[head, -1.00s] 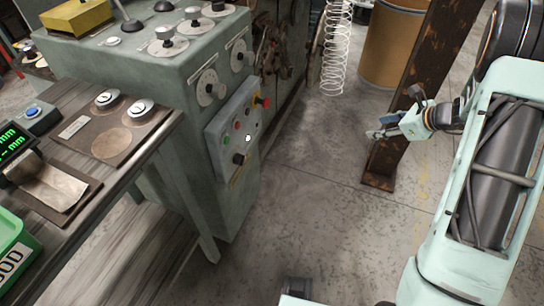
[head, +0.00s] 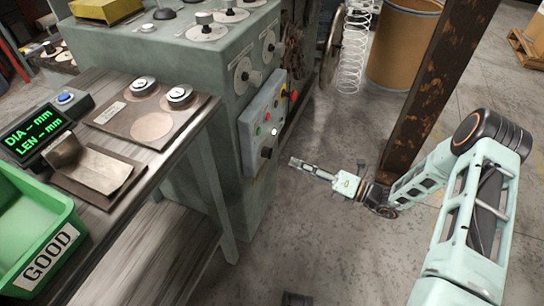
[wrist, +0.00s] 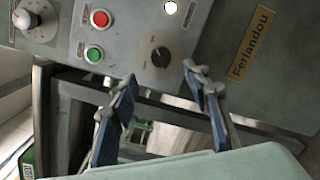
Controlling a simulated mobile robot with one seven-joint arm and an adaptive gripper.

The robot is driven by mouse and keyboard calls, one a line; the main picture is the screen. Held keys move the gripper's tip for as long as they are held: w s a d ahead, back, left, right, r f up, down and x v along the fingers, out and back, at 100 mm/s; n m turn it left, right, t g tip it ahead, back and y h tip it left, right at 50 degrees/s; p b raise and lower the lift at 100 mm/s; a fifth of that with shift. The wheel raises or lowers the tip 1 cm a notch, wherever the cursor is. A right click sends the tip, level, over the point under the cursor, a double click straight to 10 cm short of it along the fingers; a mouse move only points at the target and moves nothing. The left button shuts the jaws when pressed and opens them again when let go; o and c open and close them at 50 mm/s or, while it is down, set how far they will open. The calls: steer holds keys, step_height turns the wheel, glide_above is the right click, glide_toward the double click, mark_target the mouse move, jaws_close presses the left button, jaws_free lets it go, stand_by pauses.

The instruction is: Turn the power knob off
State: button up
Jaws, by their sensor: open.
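A black rotary knob (head: 267,152) sits low on the grey control panel (head: 250,125) on the machine's side. In the wrist view the knob (wrist: 160,56) is round, with a light pointer mark and a dial around it; its lettering is too small to read. I take it as the power knob. My gripper (head: 294,162) is just right of the panel in the head view, pointing at it. In the wrist view my gripper (wrist: 160,78) is open and empty, its blue-padded fingers apart, with the knob framed just beyond the tips. It appears not to touch the knob.
A red button (wrist: 101,18), a green button (wrist: 94,54) and a white light (wrist: 170,7) are near the knob. A table with a green bin (head: 40,235) stands left. A rusty post (head: 435,95) rises behind my arm.

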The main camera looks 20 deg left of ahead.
mark_target(268, 153)
steer(key=w+a+b, duration=0.1)
steer(key=w+a, duration=0.1)
steer(key=a, duration=0.7)
steer(key=shift+a, duration=0.1)
steer(key=c, duration=1.2)
steer(key=shift+o, duration=0.2)
